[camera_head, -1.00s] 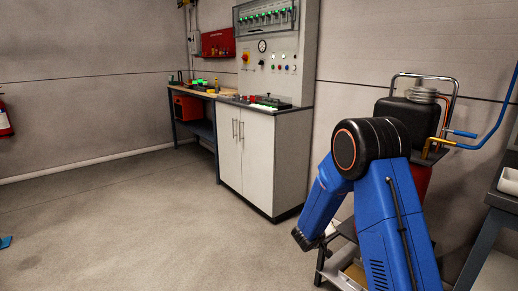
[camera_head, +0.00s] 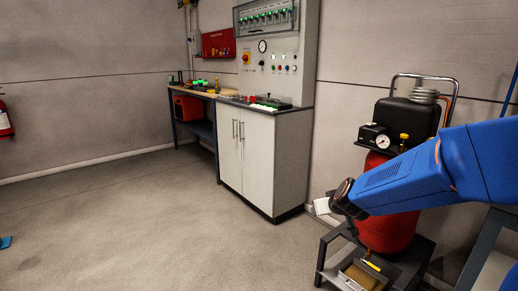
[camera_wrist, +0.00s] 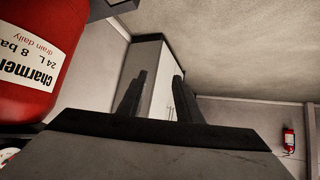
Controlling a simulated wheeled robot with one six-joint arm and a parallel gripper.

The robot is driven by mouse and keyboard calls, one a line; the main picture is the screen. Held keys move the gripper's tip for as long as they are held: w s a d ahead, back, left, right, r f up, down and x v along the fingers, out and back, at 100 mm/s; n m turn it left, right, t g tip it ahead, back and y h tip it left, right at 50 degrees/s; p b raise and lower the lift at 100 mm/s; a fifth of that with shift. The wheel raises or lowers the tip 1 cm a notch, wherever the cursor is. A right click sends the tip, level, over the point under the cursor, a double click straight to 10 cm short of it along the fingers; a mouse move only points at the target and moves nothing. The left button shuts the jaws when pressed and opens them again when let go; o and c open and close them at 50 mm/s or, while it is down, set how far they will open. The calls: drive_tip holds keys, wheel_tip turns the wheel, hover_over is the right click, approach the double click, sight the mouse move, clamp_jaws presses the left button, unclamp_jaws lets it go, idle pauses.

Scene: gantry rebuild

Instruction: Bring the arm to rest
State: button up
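My blue arm (camera_head: 430,170) reaches in from the right edge of the head view, in front of the red compressor tank (camera_head: 385,236). Its dark wrist end points left, above a low black stand. In the wrist view the two dark fingers of my gripper (camera_wrist: 160,82) stand apart with nothing between them. The white cabinet (camera_wrist: 158,62) shows beyond the gap. The red tank (camera_wrist: 38,50) with its white label is close on the left of the wrist view. Whether it touches my arm cannot be told.
The low stand (camera_head: 330,262) holds the tank and a yellow-marked item. The white cabinet (camera_head: 247,155) with its control panel stands against the back wall, beside a workbench (camera_head: 200,130). A fire extinguisher (camera_head: 5,118) hangs at left. The floor at centre-left is clear.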

drive_tip(key=s+r+g+y, duration=0.1)
drive_tip(key=s+r, duration=0.1)
drive_tip(key=s, duration=0.6)
drive_tip(key=s+r+g, duration=0.1)
drive_tip(key=s+r, duration=0.2)
drive_tip(key=s, duration=0.5)
drive_tip(key=s+d+f+m+g+h, duration=0.1)
drive_tip(key=s+d, duration=0.2)
drive_tip(key=s, duration=0.8)
drive_tip(key=s+d+m+g+h, duration=0.1)
drive_tip(key=s+d+g, duration=0.1)
drive_tip(key=s, duration=0.9)
drive_tip(key=shift+s+d+f, duration=0.2)
drive_tip(key=shift+d+f, duration=0.2)
drive_tip(key=shift+d, duration=0.45)
